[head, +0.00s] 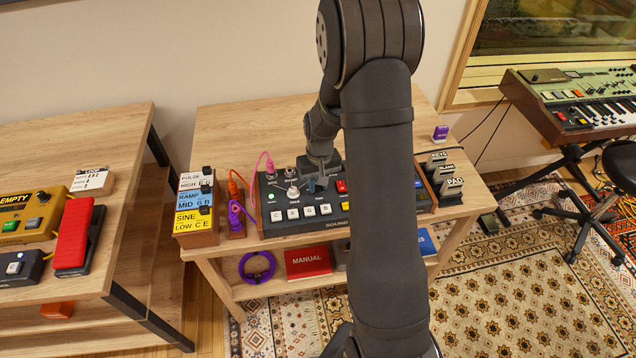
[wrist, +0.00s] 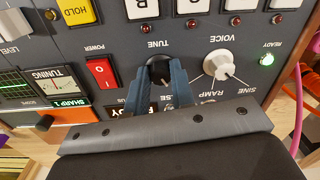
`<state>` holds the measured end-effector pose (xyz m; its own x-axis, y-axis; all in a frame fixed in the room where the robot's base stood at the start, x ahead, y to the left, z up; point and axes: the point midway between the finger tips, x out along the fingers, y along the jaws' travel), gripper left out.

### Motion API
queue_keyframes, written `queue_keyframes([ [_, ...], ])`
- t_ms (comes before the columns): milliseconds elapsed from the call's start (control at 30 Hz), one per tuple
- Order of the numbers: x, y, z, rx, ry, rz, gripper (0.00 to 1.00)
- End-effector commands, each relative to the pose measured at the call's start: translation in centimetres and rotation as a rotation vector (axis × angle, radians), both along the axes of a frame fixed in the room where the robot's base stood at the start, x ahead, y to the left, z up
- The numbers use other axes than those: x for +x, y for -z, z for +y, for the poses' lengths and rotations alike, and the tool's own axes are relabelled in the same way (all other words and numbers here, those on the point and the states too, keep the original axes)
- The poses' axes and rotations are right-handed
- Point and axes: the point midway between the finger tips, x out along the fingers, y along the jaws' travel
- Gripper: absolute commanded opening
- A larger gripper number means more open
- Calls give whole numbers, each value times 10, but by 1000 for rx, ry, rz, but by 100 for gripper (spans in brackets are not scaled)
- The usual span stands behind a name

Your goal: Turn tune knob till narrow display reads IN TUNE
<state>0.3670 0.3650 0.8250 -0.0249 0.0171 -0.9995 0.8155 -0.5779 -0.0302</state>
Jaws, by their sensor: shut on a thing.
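The tune knob (wrist: 160,66) is dark and sits under the TUNE label on the sound module's panel (head: 262,215). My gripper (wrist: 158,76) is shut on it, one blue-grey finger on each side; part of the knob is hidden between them. In the head view my gripper (head: 319,181) is down on the panel, and my arm hides much of the module. The narrow display (wrist: 70,102), a green strip below the TUNING meter (wrist: 52,84), reads SHARP 1 in the wrist view.
Close to my fingers are the white voice knob (wrist: 219,65) and the red power switch (wrist: 101,71). White keys (head: 293,213) lie along the module's front. Labelled blocks (head: 194,203) and orange, purple and pink cables stand at its left.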

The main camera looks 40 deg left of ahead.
Motion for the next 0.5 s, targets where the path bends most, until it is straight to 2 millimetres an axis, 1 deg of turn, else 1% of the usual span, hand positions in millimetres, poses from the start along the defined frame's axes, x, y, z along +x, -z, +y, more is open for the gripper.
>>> queue_keyframes([
  [200,1,-1,1,2,-61,-1,0],
  [500,1,-1,1,2,-77,-1,0],
])
